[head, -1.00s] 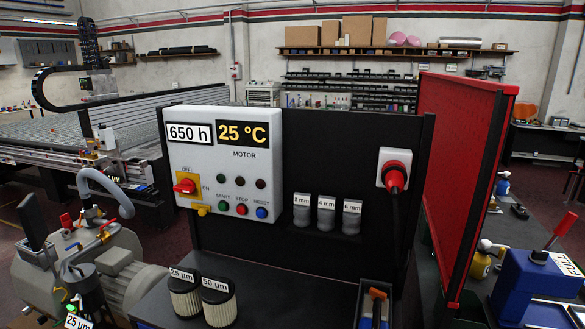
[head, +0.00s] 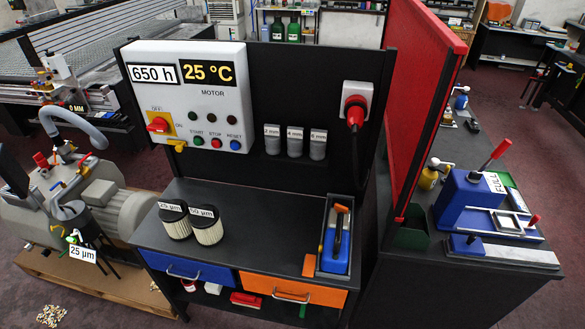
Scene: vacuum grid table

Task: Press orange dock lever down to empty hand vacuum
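A blue hand vacuum (head: 335,247) with a dark and orange handle sits upright in a dark grey dock (head: 322,217) at the right end of the black bench top. An orange tab (head: 309,265), which looks like the dock lever, is at the dock's lower left, near the bench's front edge. From this angle I cannot tell how far the lever is tilted. Neither of my grippers is in view.
Two filters (head: 206,225) stand on the bench's left part; its middle is clear. A control panel (head: 190,95) and a plug (head: 354,110) are behind. A red partition (head: 425,100) separates the right-hand bench with a blue machine (head: 468,200). A pump (head: 100,200) stands left.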

